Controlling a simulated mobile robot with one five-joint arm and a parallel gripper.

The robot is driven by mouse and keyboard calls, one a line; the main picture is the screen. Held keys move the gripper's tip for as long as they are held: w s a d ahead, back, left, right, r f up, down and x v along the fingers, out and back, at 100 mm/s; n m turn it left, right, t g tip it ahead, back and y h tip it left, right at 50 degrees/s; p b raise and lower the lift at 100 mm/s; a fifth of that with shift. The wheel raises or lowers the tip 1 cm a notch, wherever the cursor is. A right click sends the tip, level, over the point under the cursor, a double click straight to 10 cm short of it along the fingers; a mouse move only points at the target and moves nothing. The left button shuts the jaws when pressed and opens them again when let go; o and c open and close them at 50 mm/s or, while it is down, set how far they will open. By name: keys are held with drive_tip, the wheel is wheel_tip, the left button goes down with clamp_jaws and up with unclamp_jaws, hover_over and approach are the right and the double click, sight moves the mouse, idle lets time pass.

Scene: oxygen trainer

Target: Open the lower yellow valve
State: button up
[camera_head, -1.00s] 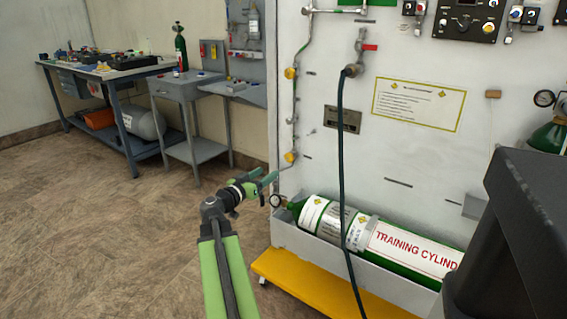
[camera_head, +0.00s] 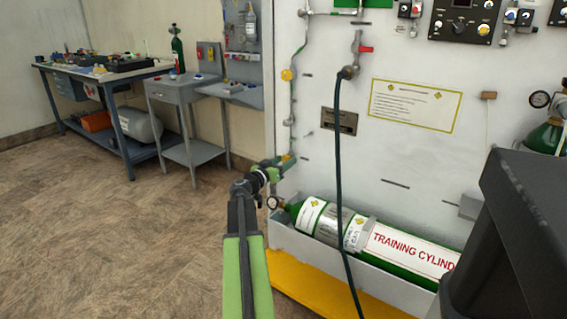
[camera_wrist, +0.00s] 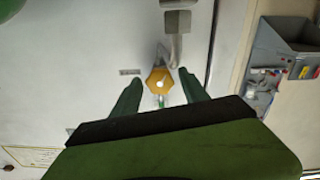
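The lower yellow valve (camera_wrist: 159,80) is a hexagonal yellow knob with a pale centre on the white panel. In the wrist view it sits between the tips of my gripper's (camera_wrist: 159,90) two green fingers, with a gap on each side. In the head view my gripper (camera_head: 280,162) is at the lower end of the thin pipe and largely hides this valve. My gripper is open; whether a finger touches the knob cannot be told. The upper yellow valve (camera_head: 287,75) is higher on the same pipe.
The training cylinder (camera_head: 405,248) lies in a tray below and right of my gripper, with a small gauge (camera_head: 272,203) at its left end. A dark hose (camera_head: 340,150) hangs to the right. Floor (camera_head: 130,230) to the left is clear.

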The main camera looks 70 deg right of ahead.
clamp_jaws()
drive_tip(key=n, duration=0.4)
idle(0.4)
drive_tip(key=shift+o, duration=1)
unclamp_jaws()
drive_tip(key=v, duration=1.7)
drive_tip(key=shift+a, duration=0.25)
